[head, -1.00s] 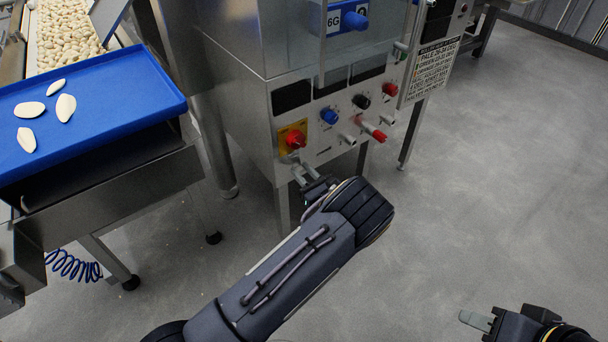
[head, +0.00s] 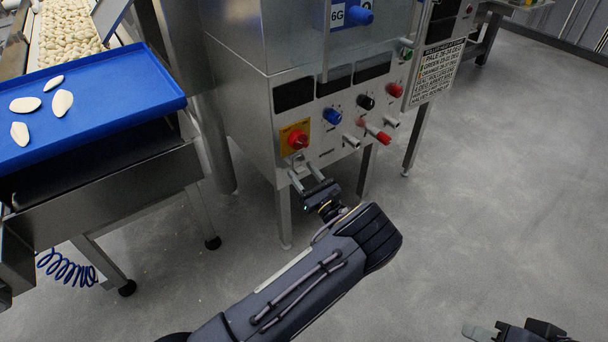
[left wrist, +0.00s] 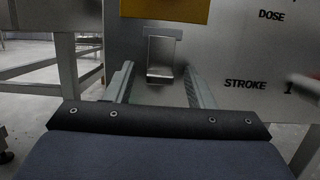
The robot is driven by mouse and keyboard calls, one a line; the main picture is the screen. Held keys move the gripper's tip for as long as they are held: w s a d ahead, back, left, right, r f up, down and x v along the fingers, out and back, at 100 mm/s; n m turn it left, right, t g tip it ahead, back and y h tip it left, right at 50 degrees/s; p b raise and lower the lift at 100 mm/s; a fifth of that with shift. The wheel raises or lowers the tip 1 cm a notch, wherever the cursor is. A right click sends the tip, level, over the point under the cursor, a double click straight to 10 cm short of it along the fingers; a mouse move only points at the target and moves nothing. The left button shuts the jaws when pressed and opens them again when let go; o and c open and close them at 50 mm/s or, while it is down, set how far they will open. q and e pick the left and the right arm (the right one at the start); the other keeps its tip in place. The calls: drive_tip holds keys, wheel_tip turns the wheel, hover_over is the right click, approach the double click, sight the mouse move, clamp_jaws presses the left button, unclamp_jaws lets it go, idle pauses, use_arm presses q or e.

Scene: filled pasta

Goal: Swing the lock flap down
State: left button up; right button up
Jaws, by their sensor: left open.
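The lock flap (head: 297,160) is a small grey metal piece on the machine's front, just below a red knob (head: 298,140) on a yellow plate. In the left wrist view the flap (left wrist: 160,55) hangs below the yellow plate (left wrist: 165,10), with a brighter lip at its lower end. My left gripper (head: 305,174) is open in front of the panel, just below the flap. In the wrist view its fingers stand apart on either side of the flap's lower end; contact cannot be told. My right gripper (head: 482,331) shows only partly at the bottom right, away from the machine.
Blue (head: 332,115), black (head: 366,102) and red (head: 395,90) knobs and several small pegs stick out of the panel. A blue tray (head: 130,95) with white pasta pieces stands at the left. The floor (head: 500,180) at right is clear.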

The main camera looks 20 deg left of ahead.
use_arm(q)
drive_tip(key=shift+d, duration=0.1)
drive_tip(key=p+v, duration=0.1)
drive_tip(key=v, duration=0.6)
drive_tip(key=shift+s+d+p, duration=0.2)
drive_tip(key=shift+p, duration=0.2)
drive_tip(key=shift+f, duration=0.1)
